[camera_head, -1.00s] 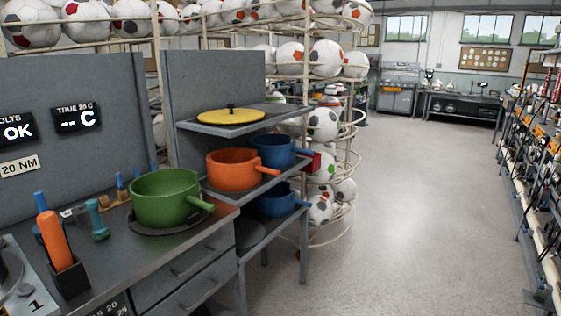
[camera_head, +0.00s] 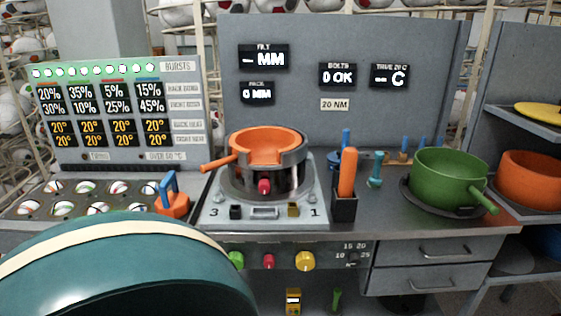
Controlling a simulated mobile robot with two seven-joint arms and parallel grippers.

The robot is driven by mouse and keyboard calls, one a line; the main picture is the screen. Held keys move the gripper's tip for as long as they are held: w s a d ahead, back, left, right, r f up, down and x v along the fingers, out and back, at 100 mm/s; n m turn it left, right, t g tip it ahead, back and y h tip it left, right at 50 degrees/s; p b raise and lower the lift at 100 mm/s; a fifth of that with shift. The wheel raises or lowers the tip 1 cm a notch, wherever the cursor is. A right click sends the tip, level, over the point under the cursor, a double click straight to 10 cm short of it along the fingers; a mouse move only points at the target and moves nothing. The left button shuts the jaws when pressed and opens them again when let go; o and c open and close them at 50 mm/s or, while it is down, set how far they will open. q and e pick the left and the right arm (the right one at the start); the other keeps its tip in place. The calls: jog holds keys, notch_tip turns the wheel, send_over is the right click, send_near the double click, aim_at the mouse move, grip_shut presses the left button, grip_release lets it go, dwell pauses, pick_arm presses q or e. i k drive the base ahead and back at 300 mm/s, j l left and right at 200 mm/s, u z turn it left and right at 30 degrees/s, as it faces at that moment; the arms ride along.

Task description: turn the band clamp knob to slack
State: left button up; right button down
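An orange pot-shaped vessel (camera_head: 268,146) with a handle to the left sits inside a grey metal band (camera_head: 293,165) on the press station (camera_head: 222,211). A red knob (camera_head: 264,186) sticks out at the front below the band. It looks like the band clamp knob, but I cannot tell how tight it is. Another red knob (camera_head: 268,261) is on the front panel below, between a green knob (camera_head: 236,260) and a yellow knob (camera_head: 305,261). Neither of my grippers is in view.
An orange-handled tool stands in a black holder (camera_head: 344,209) right of the station. A green pot (camera_head: 447,172) stands farther right. Displays (camera_head: 263,57) hang behind. A teal, cream-striped shape close to the camera hides the lower left; I cannot identify it.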

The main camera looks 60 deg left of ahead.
aim_at(264, 185)
jog(key=k+u, duration=0.1)
jog(key=u, duration=1.7)
